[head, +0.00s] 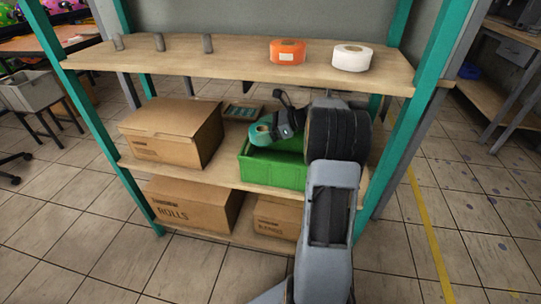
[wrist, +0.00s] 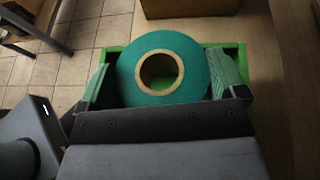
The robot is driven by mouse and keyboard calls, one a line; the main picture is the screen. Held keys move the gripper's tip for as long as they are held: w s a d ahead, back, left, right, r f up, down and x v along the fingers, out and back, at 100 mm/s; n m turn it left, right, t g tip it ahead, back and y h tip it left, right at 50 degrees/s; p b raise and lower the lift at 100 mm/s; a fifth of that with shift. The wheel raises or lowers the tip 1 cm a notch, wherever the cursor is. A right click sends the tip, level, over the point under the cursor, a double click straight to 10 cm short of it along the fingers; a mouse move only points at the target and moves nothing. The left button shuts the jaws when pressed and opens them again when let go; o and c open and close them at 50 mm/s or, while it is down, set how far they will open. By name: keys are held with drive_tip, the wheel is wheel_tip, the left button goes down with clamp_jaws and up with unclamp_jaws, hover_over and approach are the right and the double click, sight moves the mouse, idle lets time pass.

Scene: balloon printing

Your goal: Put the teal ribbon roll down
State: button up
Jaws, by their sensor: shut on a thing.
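The teal ribbon roll (wrist: 128,75) is held between the two fingers of my gripper (wrist: 163,85), its cardboard core facing the wrist camera. In the head view the teal roll (head: 261,134) shows at my gripper (head: 268,130), above the left part of a green bin (head: 275,174) on the middle shelf. In the wrist view the green bin (wrist: 243,55) shows its rim around and behind the roll. Whether the roll touches the bin I cannot tell. My arm hides the bin's right part.
A cardboard box (head: 170,135) stands left of the bin, with a small tray (head: 242,112) behind. The top shelf (head: 220,68) carries an orange roll (head: 287,52), a white roll (head: 352,58) and small grey pegs (head: 160,42). More boxes (head: 190,206) fill the bottom shelf. Teal posts (head: 405,120) flank the shelves.

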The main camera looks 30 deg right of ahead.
wheel_tip(320, 180, down, 9)
drive_tip(key=b, duration=0.3)
drive_tip(key=shift+f, duration=0.15)
idle(0.3)
drive_tip(key=shift+f, duration=0.35)
drive_tip(key=o, duration=0.7)
drive_tip(key=shift+c, duration=0.2)
